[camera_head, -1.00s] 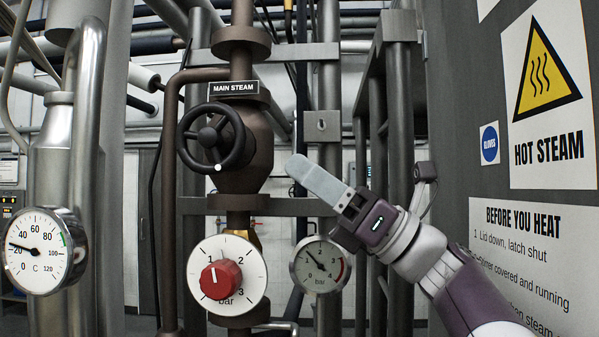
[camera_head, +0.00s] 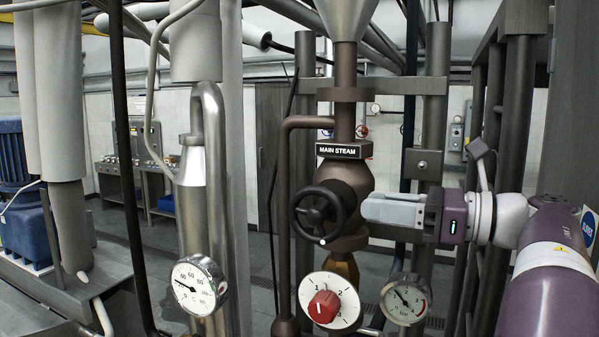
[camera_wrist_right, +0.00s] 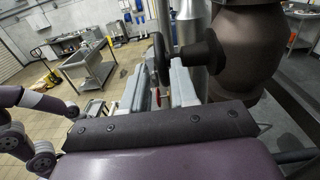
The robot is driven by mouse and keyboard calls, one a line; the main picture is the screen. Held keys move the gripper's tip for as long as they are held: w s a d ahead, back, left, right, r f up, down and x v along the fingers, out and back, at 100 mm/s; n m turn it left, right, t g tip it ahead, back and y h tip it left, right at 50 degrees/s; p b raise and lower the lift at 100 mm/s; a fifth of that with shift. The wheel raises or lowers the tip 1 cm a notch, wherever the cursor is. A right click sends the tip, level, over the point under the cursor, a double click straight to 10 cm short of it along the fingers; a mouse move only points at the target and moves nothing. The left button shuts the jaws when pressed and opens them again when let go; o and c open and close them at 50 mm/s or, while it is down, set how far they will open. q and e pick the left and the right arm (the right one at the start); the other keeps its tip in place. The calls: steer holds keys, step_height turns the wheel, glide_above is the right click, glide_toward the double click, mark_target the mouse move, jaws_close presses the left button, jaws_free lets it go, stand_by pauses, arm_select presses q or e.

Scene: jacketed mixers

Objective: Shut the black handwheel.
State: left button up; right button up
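The black handwheel (camera_head: 322,212) sits on the brown valve body under the "MAIN STEAM" label (camera_head: 338,151), with a white dot at the bottom of its rim. My right gripper (camera_head: 368,207) comes in from the right, its grey fingers level with the wheel and near its right side. In the right wrist view the fingers (camera_wrist_right: 160,91) are apart with nothing clasped. The handwheel (camera_wrist_right: 159,61) appears edge-on there, just beyond and between the fingertips; whether they touch it I cannot tell. Parts of my left arm show in that view, but I cannot make out its gripper.
Below the wheel are a red knob (camera_head: 323,306) on a white dial and a small bar gauge (camera_head: 405,299). A temperature gauge (camera_head: 198,286) hangs on a steel pipe to the left. A brown side pipe (camera_head: 284,220) runs left of the wheel, and dark posts stand to the right.

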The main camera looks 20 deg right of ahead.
mark_target(338, 198)
steer(key=p+x, duration=0.1)
steer(key=x, duration=0.2)
steer(key=p+x, duration=0.2)
steer(key=x, duration=0.1)
steer(key=p+x, duration=0.2)
steer(key=x, duration=0.1)
steer(key=shift+s+a+r, duration=0.1)
steer(key=shift+a+r, duration=0.05)
steer(key=shift+r, duration=0.15)
steer(key=shift+w+a+f, duration=0.15)
steer(key=shift+w+f, duration=0.1)
steer(key=shift+w, duration=0.25)
steer(key=shift+a, duration=0.1)
steer(key=shift+c, duration=0.3)
jaws_close()
